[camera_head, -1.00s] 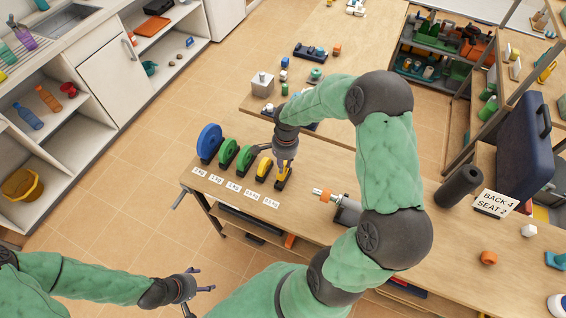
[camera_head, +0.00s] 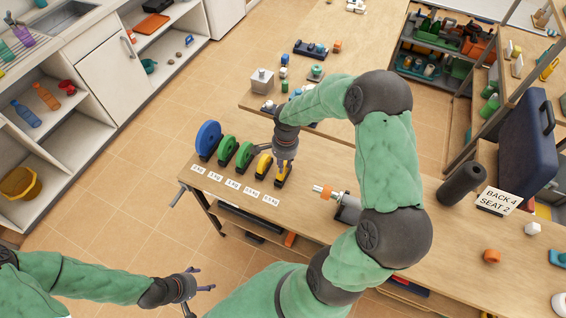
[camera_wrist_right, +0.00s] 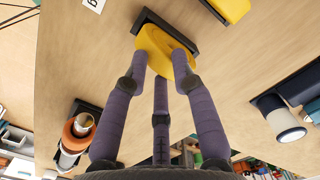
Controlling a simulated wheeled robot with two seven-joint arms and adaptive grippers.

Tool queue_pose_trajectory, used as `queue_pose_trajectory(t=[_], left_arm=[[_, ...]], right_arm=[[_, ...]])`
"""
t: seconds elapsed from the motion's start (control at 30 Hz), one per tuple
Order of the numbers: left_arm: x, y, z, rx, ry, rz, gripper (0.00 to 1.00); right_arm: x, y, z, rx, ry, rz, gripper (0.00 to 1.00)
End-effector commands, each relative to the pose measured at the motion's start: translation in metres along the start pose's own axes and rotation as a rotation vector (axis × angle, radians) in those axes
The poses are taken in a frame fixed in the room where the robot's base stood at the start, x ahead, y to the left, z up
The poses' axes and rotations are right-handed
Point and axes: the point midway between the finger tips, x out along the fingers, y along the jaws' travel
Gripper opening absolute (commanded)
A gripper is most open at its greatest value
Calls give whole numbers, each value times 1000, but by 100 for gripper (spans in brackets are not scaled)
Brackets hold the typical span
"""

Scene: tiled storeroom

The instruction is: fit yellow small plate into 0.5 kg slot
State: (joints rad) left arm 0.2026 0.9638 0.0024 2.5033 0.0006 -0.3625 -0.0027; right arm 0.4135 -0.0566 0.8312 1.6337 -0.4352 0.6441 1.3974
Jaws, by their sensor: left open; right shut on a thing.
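The yellow small plate (camera_head: 281,174) is at the right end of the row of plates on the table. My right gripper (camera_head: 284,163) is shut on it from above. In the right wrist view the plate (camera_wrist_right: 152,42) lies between the purple fingers, over a black slot holder (camera_wrist_right: 190,40). I cannot tell whether it is fully seated. The label card (camera_head: 271,201) in front seems to read 0.5 kg. My left gripper (camera_head: 200,283) is open and empty, away from the table at the lower left.
Beside it stand another yellow plate (camera_head: 264,163), green plates (camera_head: 244,155) and a blue plate (camera_head: 208,139), with label cards in front. A metal cylinder with an orange collar (camera_head: 327,193) lies to the right. A dark cylinder (camera_head: 461,184) is farther right.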

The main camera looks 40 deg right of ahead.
Motion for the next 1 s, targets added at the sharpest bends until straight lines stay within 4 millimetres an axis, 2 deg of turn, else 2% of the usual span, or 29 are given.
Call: queue_pose_trajectory(t=[0.53,0.57,0.63,0.67,1.0], left_arm=[[10,-4,0,0,0,0,72],[9,-3,0,0,0,0,72],[9,-3,0,0,0,0,72],[9,-3,0,0,0,0,72],[9,-3,0,0,0,0,72]], right_arm=[[11,0,-1,0,1,-2,0],[11,0,-1,1,1,-2,32],[10,0,-1,0,1,-2,52],[10,0,-1,0,1,-2,54],[10,0,0,0,0,0,54]])
